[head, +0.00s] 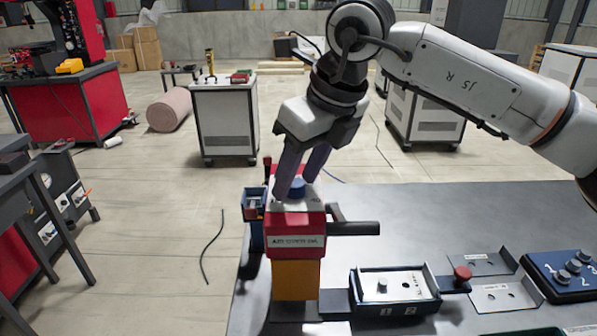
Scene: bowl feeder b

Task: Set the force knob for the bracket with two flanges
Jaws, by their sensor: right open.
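A blue force knob (297,188) sits on the white top of a red and yellow machine (297,222) on the table. My right gripper (298,184) is above the machine with its fingers pointing down, one on each side of the knob. It is open, and I cannot tell whether a finger touches the knob. The fingers hide part of the knob and any marks around it. Two grey metal bracket pieces (505,297) and (478,264) lie at the right of the table; upturned edges show on them. My left gripper is out of view.
A blue block (573,292) with numbered pegs is at the right edge. A dark bar (355,229) sticks out right from the machine. The table behind is clear.

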